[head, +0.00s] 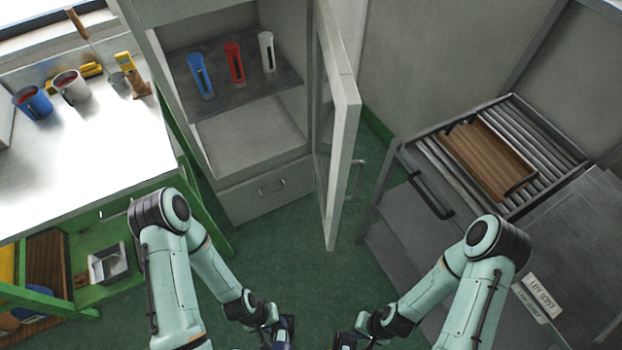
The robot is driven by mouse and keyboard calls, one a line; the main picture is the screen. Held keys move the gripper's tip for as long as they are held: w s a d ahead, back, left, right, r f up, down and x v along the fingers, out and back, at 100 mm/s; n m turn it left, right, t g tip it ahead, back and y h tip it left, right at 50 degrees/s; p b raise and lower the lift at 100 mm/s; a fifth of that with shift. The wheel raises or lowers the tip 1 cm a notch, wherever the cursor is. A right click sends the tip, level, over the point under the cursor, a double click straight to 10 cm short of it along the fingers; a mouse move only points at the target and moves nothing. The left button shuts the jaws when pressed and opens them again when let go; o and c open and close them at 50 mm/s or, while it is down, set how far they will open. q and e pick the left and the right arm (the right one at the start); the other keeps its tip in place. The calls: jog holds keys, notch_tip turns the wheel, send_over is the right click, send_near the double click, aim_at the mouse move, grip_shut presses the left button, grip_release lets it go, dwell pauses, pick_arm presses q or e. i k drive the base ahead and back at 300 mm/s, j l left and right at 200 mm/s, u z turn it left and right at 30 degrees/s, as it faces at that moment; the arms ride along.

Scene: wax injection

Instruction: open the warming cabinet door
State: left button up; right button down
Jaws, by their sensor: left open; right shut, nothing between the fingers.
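The warming cabinet (269,172) stands at the back centre, its front open to view. Its glass-paned door (343,120) is swung well out on the right side, edge towards me. The door handle (357,177) is on the door's right face. Inside, a blue holder (200,78), a red holder (235,63) and a white holder (268,52) stand on a dark shelf (222,101). My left gripper (283,338) is open at the bottom edge, partly cut off. My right gripper (348,340) is shut and empty beside it. Both are apart from the door.
A green bench (110,165) on the left bears a blue mug (33,102), a grey mug (71,88) and tools. On the right, a roller rack (560,150) carries a brown tray (487,160). Green floor (290,270) is clear between them.

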aim_at(328, 47)
jog(key=i+j+z, duration=0.1)
jog(key=j+z, duration=0.15)
jog(key=j, duration=0.85)
jog(key=i+j, duration=0.2)
